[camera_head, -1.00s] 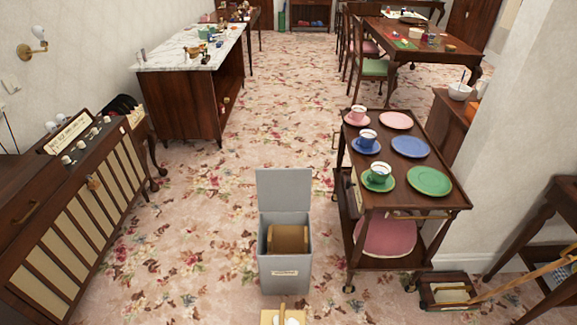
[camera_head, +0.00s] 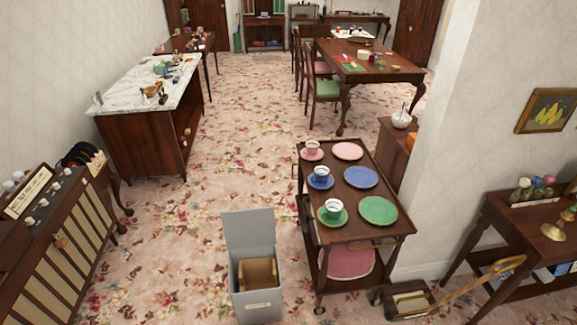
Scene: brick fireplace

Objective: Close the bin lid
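The grey bin (camera_head: 257,303) stands on the floral carpet at the lower middle of the head view. Its grey lid (camera_head: 249,230) is open and stands up at the bin's back edge. A brown, box-like thing (camera_head: 258,273) shows inside the bin's opening. A small label is on the bin's front. Neither of my grippers is in view.
A wooden trolley (camera_head: 387,241) with cups, saucers and plates stands close to the bin's right. A wooden box with a long handle (camera_head: 408,301) lies on the floor right of the trolley. A cabinet (camera_head: 72,241) is at left. Carpet between is clear.

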